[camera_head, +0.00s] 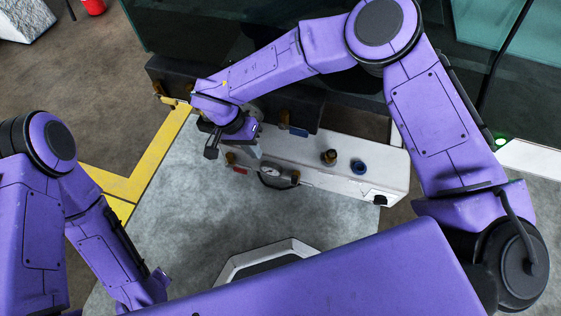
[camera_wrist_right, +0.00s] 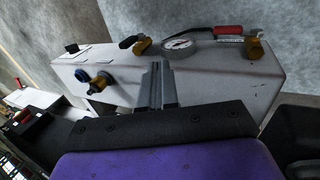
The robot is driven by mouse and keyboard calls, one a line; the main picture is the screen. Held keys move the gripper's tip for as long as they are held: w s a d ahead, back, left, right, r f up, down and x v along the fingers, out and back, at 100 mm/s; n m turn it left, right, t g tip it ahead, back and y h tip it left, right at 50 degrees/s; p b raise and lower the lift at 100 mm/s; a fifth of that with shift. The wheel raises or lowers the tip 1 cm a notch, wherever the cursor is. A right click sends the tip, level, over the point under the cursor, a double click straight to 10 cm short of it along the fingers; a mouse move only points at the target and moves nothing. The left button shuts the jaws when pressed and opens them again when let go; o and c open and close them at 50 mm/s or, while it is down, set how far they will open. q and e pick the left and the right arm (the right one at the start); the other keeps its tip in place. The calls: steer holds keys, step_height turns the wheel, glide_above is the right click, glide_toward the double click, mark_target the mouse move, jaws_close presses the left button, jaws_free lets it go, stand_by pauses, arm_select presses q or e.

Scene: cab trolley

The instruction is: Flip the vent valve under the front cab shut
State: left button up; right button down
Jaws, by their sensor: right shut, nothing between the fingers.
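A white box-shaped manifold (camera_head: 385,170) carries several brass fittings, a round gauge (camera_head: 270,171) and a lever with a red grip (camera_head: 240,171). In the wrist view the red grip (camera_wrist_right: 228,30) lies along the box's far edge, beyond the gauge (camera_wrist_right: 180,46), between a brass valve (camera_wrist_right: 142,46) and another brass fitting (camera_wrist_right: 257,48). I cannot tell for sure which valve is the vent valve. My right gripper (camera_head: 250,149) is shut and empty over the box, near the gauge. Its fingers (camera_wrist_right: 158,84) stand apart from the red grip in the wrist view. My left gripper is not visible.
Yellow floor marking (camera_head: 150,160) lies left.

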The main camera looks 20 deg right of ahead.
mark_target(294, 181)
steer(key=s+d+f+b, duration=0.4)
steer(key=d+f, duration=0.3)
steer(key=f, duration=0.2)
steer(key=shift+s+f+b, duration=0.15)
steer(key=shift+s+b, duration=0.1)
steer(key=shift+b, duration=0.4)
steer(key=shift+s+d+r+y+p, duration=0.2)
steer(key=shift+y+p, duration=0.1)
steer(key=shift+p, duration=0.4)
